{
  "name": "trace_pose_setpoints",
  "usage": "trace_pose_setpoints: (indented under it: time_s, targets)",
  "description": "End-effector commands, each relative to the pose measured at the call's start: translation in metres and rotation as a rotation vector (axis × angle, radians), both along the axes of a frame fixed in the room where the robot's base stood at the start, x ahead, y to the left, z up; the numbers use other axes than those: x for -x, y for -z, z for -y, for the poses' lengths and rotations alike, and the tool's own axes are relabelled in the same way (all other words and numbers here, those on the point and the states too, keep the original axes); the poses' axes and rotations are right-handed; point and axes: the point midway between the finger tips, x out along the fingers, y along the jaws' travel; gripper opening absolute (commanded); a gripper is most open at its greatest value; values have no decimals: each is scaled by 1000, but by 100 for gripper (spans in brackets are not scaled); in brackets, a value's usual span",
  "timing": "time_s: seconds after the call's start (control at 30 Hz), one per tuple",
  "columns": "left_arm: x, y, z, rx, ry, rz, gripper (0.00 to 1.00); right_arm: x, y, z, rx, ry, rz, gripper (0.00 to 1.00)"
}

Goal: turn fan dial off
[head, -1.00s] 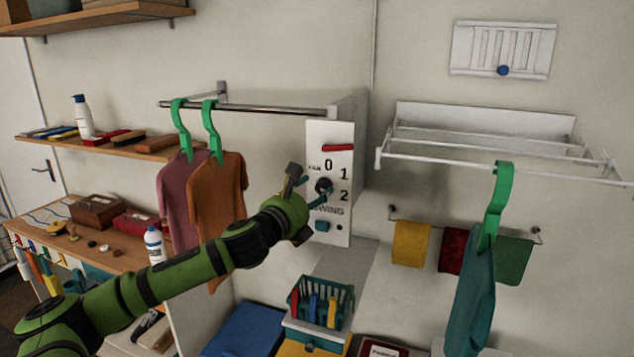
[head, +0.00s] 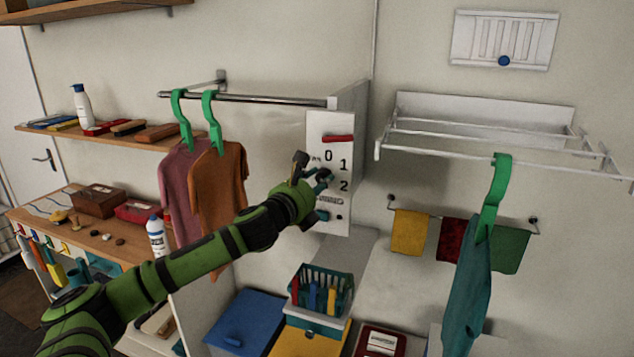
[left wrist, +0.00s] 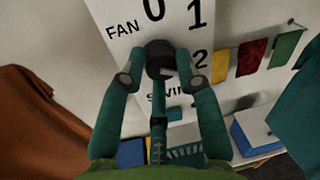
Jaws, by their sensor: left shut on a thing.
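The fan dial (left wrist: 160,58) is a dark round knob on a white panel (head: 330,127) marked FAN, 0, 1 and 2. In the left wrist view the 0 is above the knob, the 1 up and right, the 2 to the right. My left gripper (head: 318,176) is at the panel, and in the left wrist view (left wrist: 162,66) its green fingers are shut on the knob from both sides. In the head view the gripper hides much of the dial. I cannot tell which number the dial points at. My right gripper is not in view.
A red switch (head: 338,138) is above the dial, and a teal button (head: 322,215) is below it. Two shirts (head: 218,190) hang left of the panel. A wire rack (head: 480,140) and a teal garment (head: 467,290) are to the right.

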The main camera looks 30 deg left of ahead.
Motion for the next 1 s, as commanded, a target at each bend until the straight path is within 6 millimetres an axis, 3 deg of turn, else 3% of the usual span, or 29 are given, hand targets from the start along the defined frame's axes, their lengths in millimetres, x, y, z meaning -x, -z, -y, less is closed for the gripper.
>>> trace_pose_setpoints:
  time_s: [0.37,1.0]
  targets:
    - [0,1,0,187,1,48,0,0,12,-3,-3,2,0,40]
    - [0,3,0,774,2,193,0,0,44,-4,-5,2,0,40]
